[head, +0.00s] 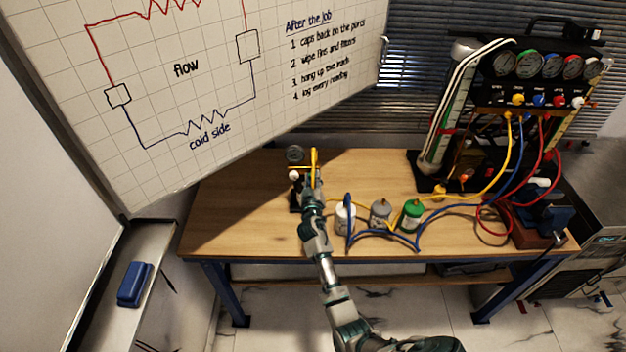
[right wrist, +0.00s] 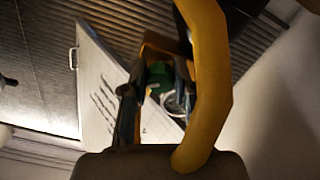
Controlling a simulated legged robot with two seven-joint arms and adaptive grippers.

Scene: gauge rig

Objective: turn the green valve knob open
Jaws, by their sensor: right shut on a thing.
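The green valve knob (right wrist: 158,84) shows in the right wrist view between the two dark fingers of my right gripper (right wrist: 157,92), which is shut on it. In the head view my right gripper (head: 308,182) is at a small stand with a dark round gauge (head: 295,154) and a white round part (head: 294,175), at the left part of the bench. The knob is hidden there behind the gripper. A thick yellow loop (right wrist: 213,85) fills the right of the wrist view. My left gripper is not in view.
On the wooden bench (head: 240,210), a white can (head: 345,218), a grey can (head: 380,214) and a green can (head: 411,215) stand right of my arm, with a blue hose around them. A gauge manifold (head: 545,65) with coloured hoses stands far right. A whiteboard (head: 190,90) rises behind.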

